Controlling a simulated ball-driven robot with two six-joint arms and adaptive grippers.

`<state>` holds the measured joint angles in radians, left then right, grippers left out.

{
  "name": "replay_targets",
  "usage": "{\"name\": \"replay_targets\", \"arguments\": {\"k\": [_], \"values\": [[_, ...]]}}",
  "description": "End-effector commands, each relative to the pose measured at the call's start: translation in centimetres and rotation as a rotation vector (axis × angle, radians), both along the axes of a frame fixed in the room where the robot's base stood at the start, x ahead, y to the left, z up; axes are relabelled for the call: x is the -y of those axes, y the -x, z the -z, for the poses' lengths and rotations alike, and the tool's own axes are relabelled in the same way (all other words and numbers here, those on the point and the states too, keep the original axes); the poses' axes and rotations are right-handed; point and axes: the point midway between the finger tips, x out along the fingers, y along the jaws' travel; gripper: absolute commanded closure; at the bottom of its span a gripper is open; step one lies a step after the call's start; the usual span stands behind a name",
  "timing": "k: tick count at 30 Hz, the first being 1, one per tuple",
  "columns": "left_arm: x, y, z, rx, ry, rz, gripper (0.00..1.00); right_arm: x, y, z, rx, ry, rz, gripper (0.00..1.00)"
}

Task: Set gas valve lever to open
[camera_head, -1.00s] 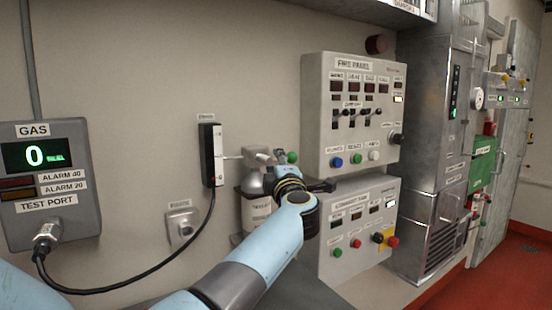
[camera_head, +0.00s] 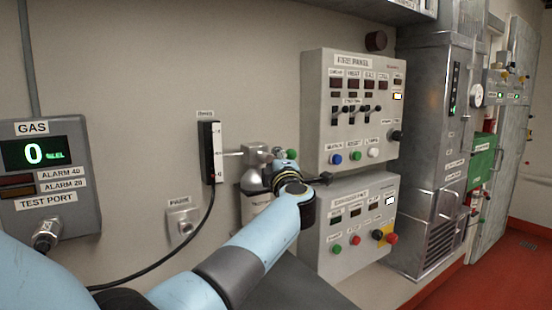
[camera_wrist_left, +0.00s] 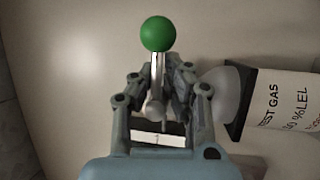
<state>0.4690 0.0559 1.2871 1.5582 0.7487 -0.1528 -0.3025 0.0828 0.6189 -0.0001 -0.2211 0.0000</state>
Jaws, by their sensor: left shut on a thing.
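The gas valve lever is a silver stem with a green ball knob (camera_wrist_left: 158,34). In the head view the green knob (camera_head: 292,154) shows beside the metal valve head on top of the test gas cylinder (camera_head: 254,205). My left gripper (camera_wrist_left: 158,78) is shut on the lever, with its fingers either side of the stem below the knob. In the head view my left wrist covers most of the left gripper (camera_head: 279,163). The labelled cylinder (camera_wrist_left: 285,103) lies to the right in the wrist view. My right gripper is not in view.
A flow tube (camera_head: 211,153) is on the wall left of the valve, with a black hose (camera_head: 193,240) below it. The fire panel (camera_head: 317,115) and a lower panel (camera_head: 318,212) are close on the right. The gas display (camera_head: 80,165) is at far left.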

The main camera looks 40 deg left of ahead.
Motion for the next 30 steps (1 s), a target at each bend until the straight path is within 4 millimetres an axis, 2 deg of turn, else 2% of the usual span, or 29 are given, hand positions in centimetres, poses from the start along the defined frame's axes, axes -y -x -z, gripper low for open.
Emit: {"name": "replay_targets", "arguments": {"k": [8,30], "values": [[-0.1,0.0,-0.4,0.007,-0.01,-0.004,1.0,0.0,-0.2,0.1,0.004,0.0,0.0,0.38],[-0.1,0.1,-0.7,0.096,0.025,-0.007,1.0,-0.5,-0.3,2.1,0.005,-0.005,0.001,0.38]]}}
